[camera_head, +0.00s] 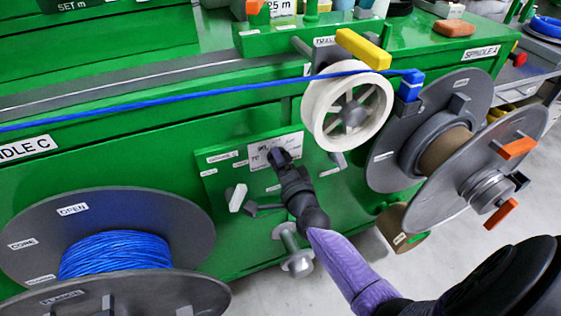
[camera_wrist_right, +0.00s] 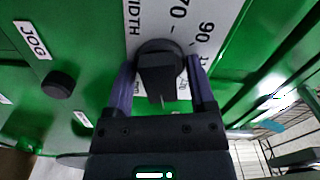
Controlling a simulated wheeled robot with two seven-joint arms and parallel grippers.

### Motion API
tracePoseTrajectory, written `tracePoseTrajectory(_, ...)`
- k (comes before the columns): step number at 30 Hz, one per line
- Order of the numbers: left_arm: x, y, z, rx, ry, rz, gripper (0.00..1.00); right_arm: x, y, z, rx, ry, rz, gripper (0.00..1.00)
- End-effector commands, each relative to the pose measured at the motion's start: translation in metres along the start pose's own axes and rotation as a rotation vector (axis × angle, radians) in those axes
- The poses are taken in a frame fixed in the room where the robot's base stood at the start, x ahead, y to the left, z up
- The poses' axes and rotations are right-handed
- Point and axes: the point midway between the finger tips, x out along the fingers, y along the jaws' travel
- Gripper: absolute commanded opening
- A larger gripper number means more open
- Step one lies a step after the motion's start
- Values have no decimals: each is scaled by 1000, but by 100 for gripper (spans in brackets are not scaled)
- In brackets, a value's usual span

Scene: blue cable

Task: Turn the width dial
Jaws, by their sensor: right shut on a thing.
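The width dial is a black knob (camera_wrist_right: 158,62) on a white scale plate (camera_wrist_right: 190,22) marked WIDTH, with numbers such as 70 and 90. My right gripper (camera_wrist_right: 160,84) is shut on the dial, with one finger on each side of it. In the head view my right gripper (camera_head: 282,160) reaches up to the scale plate (camera_head: 262,152) on the green panel, and it largely hides the dial. My left gripper is not in view.
A black JOG knob (camera_wrist_right: 58,84) sits left of the dial in the wrist view. A white guide wheel (camera_head: 318,108) carrying a blue cable (camera_head: 190,97) is above right. A grey spool (camera_head: 487,190) stands at right and a blue-wound reel (camera_head: 115,205) at lower left.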

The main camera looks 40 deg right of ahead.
Motion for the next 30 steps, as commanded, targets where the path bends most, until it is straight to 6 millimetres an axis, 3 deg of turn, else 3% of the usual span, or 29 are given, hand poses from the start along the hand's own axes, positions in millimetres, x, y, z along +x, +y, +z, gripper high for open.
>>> tracePoseTrajectory(30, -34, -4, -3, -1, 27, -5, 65, 0, 1, 0, -916, -3, 3, 12)
